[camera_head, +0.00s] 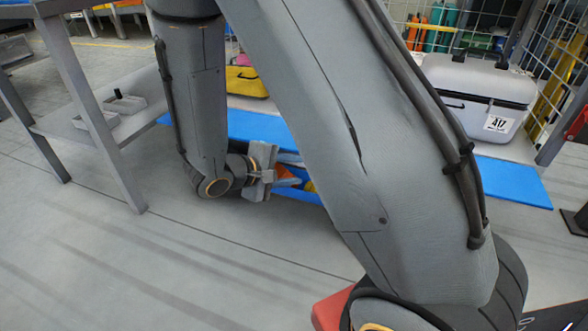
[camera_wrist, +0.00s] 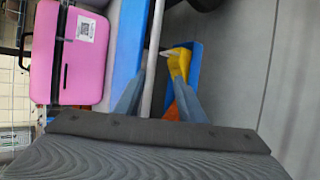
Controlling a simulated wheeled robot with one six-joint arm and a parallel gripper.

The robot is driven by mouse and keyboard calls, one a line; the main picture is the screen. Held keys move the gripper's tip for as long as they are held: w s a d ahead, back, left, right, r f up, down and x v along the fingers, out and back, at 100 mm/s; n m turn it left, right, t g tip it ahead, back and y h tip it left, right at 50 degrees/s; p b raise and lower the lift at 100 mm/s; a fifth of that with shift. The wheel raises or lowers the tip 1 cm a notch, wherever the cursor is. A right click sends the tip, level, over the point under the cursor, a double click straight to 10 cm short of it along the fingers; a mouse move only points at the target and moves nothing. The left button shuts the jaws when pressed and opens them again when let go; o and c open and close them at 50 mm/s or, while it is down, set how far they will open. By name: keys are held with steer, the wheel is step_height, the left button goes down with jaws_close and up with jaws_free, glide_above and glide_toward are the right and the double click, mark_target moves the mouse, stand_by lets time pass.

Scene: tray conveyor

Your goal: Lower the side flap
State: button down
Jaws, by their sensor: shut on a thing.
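The side flap appears to be the blue panel (camera_wrist: 196,62) with a yellow piece (camera_wrist: 180,62) and an orange piece on it, right of centre in the wrist view. In the head view its blue part (camera_head: 298,194) shows low beside my gripper (camera_head: 284,172), partly hidden by my arm. A pale rod or edge runs between the fingers in the wrist view.
A long blue strip (camera_head: 515,182) borders the pale deck. A white and grey case (camera_head: 475,95) labelled 417 and a yellow bag (camera_head: 246,82) stand there. A pink case (camera_wrist: 78,55) shows in the wrist view. A grey table (camera_head: 110,125) stands left. The floor in front is clear.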

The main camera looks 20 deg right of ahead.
steer(key=shift+s+f, duration=0.4)
steer(key=shift+f, duration=0.2)
steer(key=c, duration=1.7)
jaws_free()
steer(key=shift+a, duration=0.1)
steer(key=shift+c, duration=0.3)
steer(key=shift+c, duration=0.2)
steer(key=shift+w+r+p+v, duration=0.15)
steer(key=shift+p+v, duration=0.75)
steer(key=shift+v, duration=1.1)
steer(key=shift+w+r+p+v, duration=0.15)
steer(key=shift+p+v, duration=0.75)
steer(key=shift+v, duration=1.05)
